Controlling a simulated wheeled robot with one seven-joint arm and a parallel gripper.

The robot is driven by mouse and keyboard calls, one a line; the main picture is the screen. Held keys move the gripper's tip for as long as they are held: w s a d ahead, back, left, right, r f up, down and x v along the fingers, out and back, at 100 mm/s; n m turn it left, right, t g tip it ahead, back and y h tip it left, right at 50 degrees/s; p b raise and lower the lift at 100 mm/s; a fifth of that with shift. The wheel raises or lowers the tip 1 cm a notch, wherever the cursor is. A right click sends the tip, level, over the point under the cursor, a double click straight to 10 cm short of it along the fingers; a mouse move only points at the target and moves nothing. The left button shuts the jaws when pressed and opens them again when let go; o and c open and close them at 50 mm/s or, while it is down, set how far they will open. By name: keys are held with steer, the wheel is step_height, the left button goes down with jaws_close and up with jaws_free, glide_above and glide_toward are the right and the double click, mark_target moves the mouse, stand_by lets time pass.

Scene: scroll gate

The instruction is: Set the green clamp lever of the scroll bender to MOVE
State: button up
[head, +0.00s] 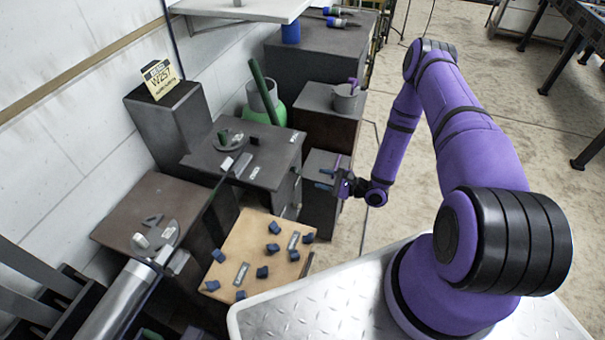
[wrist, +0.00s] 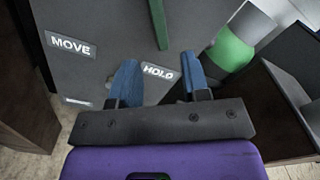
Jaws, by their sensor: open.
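In the wrist view a narrow green bar (wrist: 158,22), which looks like the clamp lever, runs down over a dark grey surface. Its lower end points at the HOLD label (wrist: 160,72). The MOVE label (wrist: 70,46) is to the left. My gripper (wrist: 160,82) is open and empty, with its blue fingers either side of the HOLD label and short of the bar's end. In the head view my gripper (head: 328,180) is right of the dark bench (head: 265,148) with a round plate on it. A small green piece (head: 222,137) shows there; I cannot tell whether it is the lever.
A board with several blue pieces (head: 235,240) lies nearer me. A grey box with a pot (head: 345,98) stands behind my gripper. Open floor (head: 350,230) is on the right.

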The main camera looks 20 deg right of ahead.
mark_target(300, 173)
steer(key=x, duration=0.7)
steer(key=shift+w+a, duration=0.2)
jaws_close()
